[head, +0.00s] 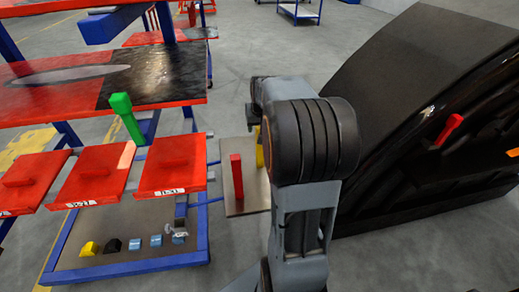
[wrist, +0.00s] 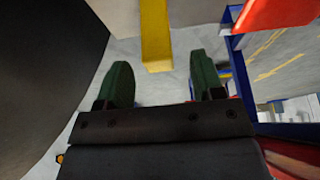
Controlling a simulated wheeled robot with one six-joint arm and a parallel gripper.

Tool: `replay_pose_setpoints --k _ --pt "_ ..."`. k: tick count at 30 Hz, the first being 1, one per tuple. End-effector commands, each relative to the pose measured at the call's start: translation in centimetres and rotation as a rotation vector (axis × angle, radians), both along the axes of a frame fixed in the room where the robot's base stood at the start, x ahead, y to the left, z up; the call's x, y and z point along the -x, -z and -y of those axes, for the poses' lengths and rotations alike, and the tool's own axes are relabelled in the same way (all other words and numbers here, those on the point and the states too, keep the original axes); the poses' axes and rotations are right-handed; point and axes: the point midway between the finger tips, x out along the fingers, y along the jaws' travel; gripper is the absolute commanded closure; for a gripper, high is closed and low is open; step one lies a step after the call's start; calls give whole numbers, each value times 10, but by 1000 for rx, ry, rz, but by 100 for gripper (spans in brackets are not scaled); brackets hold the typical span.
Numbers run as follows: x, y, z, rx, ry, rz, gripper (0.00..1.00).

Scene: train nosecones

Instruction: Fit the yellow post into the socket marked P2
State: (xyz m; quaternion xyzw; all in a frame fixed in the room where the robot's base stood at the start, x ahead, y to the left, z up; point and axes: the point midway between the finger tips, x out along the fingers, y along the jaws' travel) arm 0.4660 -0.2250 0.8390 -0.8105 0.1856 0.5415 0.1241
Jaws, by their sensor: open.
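The yellow post (head: 260,148) shows only as a narrow strip beside my arm in the head view, above a tan board (head: 232,207). In the wrist view the yellow post (wrist: 156,38) comes down from the top edge. Its near end lies across the gap between the fingertips, with space on both sides. My gripper (wrist: 160,62) has two green fingers spread apart and holds nothing. In the head view my arm hides most of the gripper. I cannot make out a socket marked P2.
A red post (head: 236,177) stands on the tan board. A green post (head: 126,116) leans by red lidded boxes (head: 172,165) at left. A blue-framed cart (head: 130,265) holds small blocks. A large black nosecone (head: 410,90) is close on the right, with a red handle (head: 448,130).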

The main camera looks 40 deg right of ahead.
Motion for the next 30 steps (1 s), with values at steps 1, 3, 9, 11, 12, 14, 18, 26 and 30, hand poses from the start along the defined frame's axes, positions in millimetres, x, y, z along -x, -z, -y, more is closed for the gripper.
replay_pose_setpoints --k 1,3,9,11,12,14,18,26,30 --pt "-2 10 2 -1 1 -2 38" --pt "-6 19 5 -1 0 -2 38" --pt "-12 32 7 0 0 0 38" --pt "-12 32 7 0 0 0 38" --pt "-12 31 7 0 0 0 38" --pt "-11 31 7 0 0 0 38" --pt "-11 31 7 0 0 0 51" --pt "-11 31 7 0 0 0 76" --pt "-11 31 7 0 0 0 89"
